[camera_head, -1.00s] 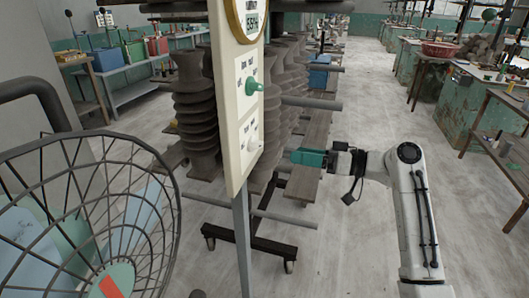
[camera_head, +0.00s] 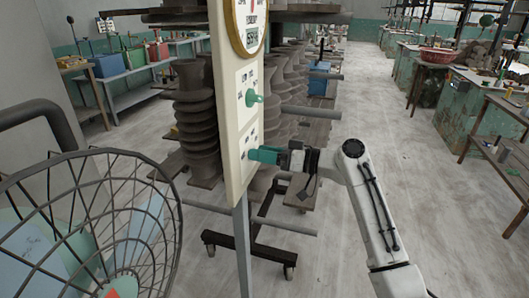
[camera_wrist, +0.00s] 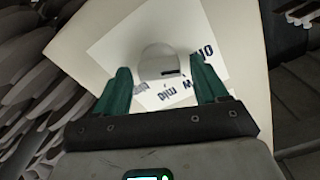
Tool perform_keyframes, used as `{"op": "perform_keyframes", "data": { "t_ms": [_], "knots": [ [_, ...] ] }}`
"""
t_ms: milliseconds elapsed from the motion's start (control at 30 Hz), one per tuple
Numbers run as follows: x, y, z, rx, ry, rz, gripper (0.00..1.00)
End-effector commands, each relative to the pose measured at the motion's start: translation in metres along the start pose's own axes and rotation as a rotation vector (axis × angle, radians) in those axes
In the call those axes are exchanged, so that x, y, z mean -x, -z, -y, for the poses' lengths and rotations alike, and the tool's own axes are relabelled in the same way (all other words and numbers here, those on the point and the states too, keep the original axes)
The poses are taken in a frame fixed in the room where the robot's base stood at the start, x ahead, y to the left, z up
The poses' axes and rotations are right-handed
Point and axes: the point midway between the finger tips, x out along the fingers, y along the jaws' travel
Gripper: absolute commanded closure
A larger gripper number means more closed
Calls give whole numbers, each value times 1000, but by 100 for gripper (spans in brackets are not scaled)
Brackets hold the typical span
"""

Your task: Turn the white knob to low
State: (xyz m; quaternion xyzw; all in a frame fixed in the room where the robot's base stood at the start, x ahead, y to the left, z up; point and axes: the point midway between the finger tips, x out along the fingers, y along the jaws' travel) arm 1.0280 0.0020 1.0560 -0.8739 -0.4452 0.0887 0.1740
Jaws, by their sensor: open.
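The white knob (camera_wrist: 157,58) sits on a white label plate on the cream control panel (camera_wrist: 95,60). It is round, with a short dark mark toward the lower right in the wrist view. Dark printed words surround it, upside down and partly covered; I cannot read them surely. My gripper (camera_wrist: 161,66) is open, with one green finger on each side of the knob; I cannot tell whether they touch it. In the head view my gripper (camera_head: 262,155) is at the panel's lower label and hides the white knob.
A green knob (camera_head: 256,98) is on the panel above my gripper, below a round gauge (camera_head: 249,22). A wire fan cage (camera_head: 100,225) fills the lower left. A rack (camera_head: 245,245) with dark ribbed pieces (camera_head: 196,120) stands behind the panel. Open floor lies right.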

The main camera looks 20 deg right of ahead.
Motion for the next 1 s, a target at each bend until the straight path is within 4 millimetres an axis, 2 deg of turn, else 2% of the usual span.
{"op": "perform_keyframes", "data": {
  "t_ms": [200,800,1000],
  "knots": [
    [0,0,0,0,0,0,28],
    [0,0,0,0,0,0,84],
    [0,0,0,-17,-1,0,84]
  ]
}}
